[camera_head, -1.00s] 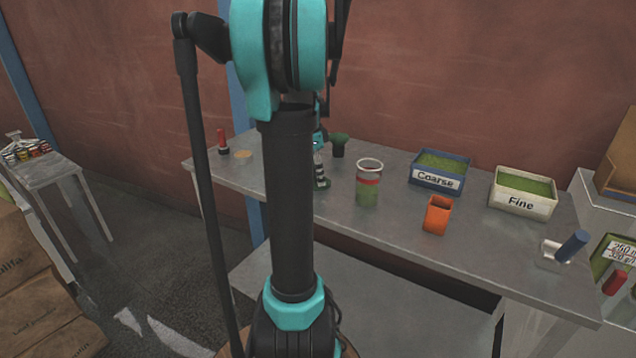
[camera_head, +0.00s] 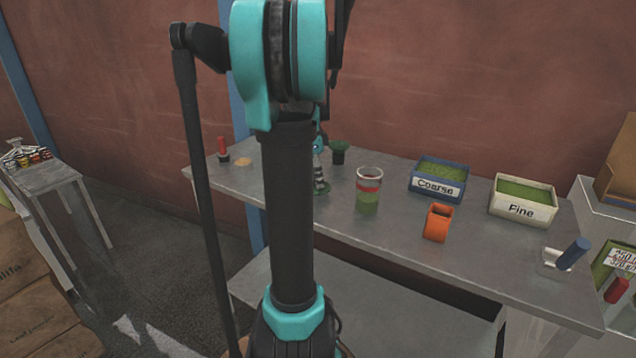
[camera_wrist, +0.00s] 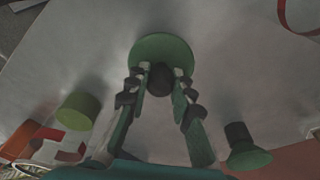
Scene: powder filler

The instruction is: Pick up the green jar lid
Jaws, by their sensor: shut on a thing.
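The green jar lid (camera_wrist: 161,50) is a flat green disc with a dark round knob, near the top middle of the wrist view. My gripper (camera_wrist: 160,78) is shut on the knob, with one finger on each side of it. In the head view, my gripper (camera_head: 320,178) is small and partly behind my arm, and a green edge of the lid (camera_head: 321,190) shows just below it, at the tabletop. I cannot tell whether the lid touches the table. The glass jar (camera_head: 368,190) with a red band and green contents stands open to the right of the lid.
A dark green funnel-like object (camera_head: 339,152) stands close behind my gripper. A red-handled tool (camera_head: 223,150) is at the table's left end. The table's front middle is clear.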

